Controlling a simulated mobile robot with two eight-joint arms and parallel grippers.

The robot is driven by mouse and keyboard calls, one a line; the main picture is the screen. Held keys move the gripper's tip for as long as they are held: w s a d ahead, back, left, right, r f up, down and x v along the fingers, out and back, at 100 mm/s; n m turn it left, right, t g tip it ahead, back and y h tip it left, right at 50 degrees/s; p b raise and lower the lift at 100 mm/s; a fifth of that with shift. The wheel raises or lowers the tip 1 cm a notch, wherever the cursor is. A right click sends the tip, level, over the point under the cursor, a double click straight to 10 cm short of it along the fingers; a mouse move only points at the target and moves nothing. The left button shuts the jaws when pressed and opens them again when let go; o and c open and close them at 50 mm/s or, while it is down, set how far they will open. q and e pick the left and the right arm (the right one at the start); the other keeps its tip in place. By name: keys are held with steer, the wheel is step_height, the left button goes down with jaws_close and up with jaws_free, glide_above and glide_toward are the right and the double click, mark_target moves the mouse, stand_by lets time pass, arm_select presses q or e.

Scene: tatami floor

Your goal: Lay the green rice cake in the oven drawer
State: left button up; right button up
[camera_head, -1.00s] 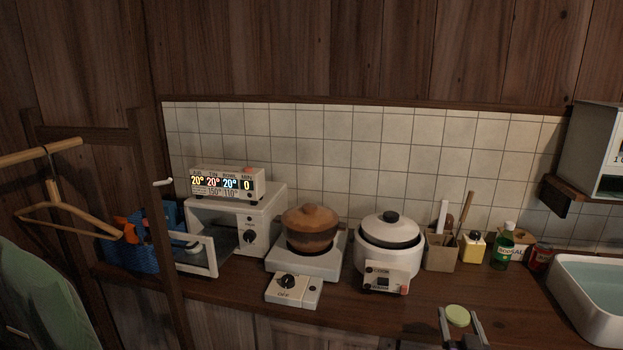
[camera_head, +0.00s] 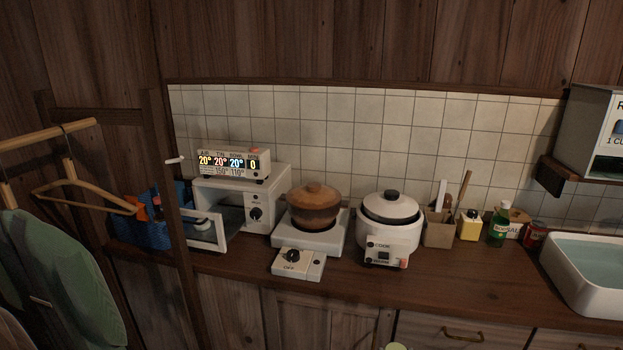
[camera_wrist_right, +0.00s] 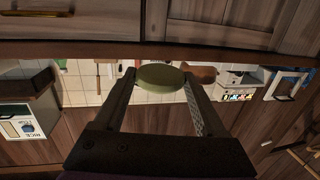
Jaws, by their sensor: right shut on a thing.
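The green rice cake (camera_wrist_right: 161,78) is a flat pale-green disc held between the fingertips of my right gripper (camera_wrist_right: 161,75), which is shut on it. In the head view only the top of the rice cake (camera_head: 396,346) shows at the bottom edge, below the counter's front. The white oven (camera_head: 262,205) stands at the left of the counter. Its windowed front (camera_head: 207,232) stands out from the body, and the dark inside shows. The drawer's floor is mostly hidden. My left gripper is out of view.
A brown pot (camera_head: 314,208) on a burner (camera_head: 310,238) and a white rice cooker (camera_head: 390,222) stand right of the oven. A wooden post (camera_head: 180,235) and hangers (camera_head: 85,185) are at the left. Counter right of the cooker is clear in front.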

arm_select(q)
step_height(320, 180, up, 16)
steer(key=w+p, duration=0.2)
steer(key=p, duration=1.2)
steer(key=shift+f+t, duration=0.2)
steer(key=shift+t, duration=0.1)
arm_select(e)
steer(key=w+a+r, duration=0.1)
steer(key=w+r, duration=0.5)
steer(key=r, duration=0.3)
steer(key=w+a+r, duration=0.1)
steer(key=w+r, duration=0.5)
steer(key=r, duration=0.4)
steer(key=shift+y, duration=0.3)
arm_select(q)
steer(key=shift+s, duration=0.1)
arm_select(e)
steer(key=shift+s+a, duration=0.1)
steer(key=shift+s, duration=0.05)
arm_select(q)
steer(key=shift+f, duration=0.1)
